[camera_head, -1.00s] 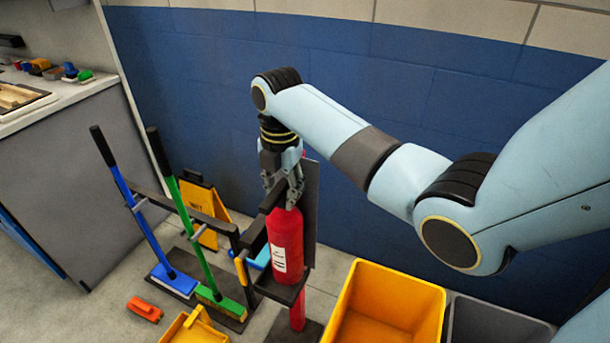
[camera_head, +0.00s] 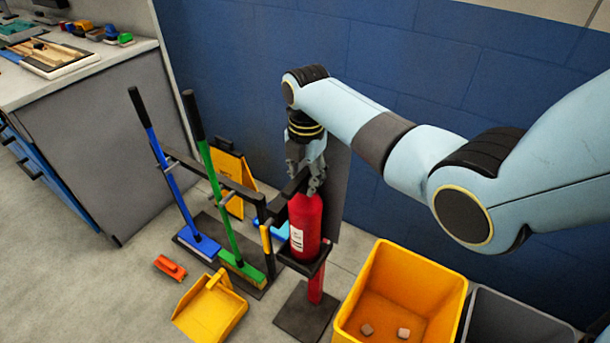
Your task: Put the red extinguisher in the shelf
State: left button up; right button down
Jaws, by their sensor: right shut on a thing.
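The red extinguisher (camera_head: 305,222) is an upright red cylinder with a white label. It stands in a black holder (camera_head: 318,262) on a red post with a dark square base. My right gripper (camera_head: 306,184) reaches down from above and is shut at the top of the extinguisher. The extinguisher's head and handle are mostly hidden by the fingers and a black bar. My left gripper is not in view. I cannot tell any shelf for certain in this view.
A rack holds a blue broom (camera_head: 174,190) and a green broom (camera_head: 221,200) left of the extinguisher. A yellow dustpan (camera_head: 209,310) and an orange brush (camera_head: 170,268) lie on the floor. A yellow bin (camera_head: 442,310) stands at right. A grey counter (camera_head: 95,150) is at left.

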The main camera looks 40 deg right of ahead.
jog(key=c, duration=0.9)
grip_release()
notch_tip(320, 180, up, 12)
jog(key=shift+s+r+p, duration=0.1)
jog(key=shift+s+p, duration=0.05)
jog(key=shift+p, duration=0.35)
jog(key=s+f+m+b, duration=0.3)
jog(key=s+f+m, duration=0.4)
jog(key=s+f, duration=0.8)
jog(key=s+f+m+b, duration=0.3)
jog(key=s+f+m, duration=0.4)
jog(key=s+f, duration=0.9)
jog(key=s+f+m+b, duration=0.3)
jog(key=s+f+m, duration=0.5)
jog(key=s+f, duration=0.7)
jog(key=shift+s+d+f+t+h, duration=0.1)
jog(key=shift+s+f+t+h, duration=0.1)
jog(key=shift+f, duration=0.8)
jog(key=shift+s+f+t+h, duration=0.1)
jog(key=shift+f+h, duration=0.1)
jog(key=shift+f, duration=0.75)
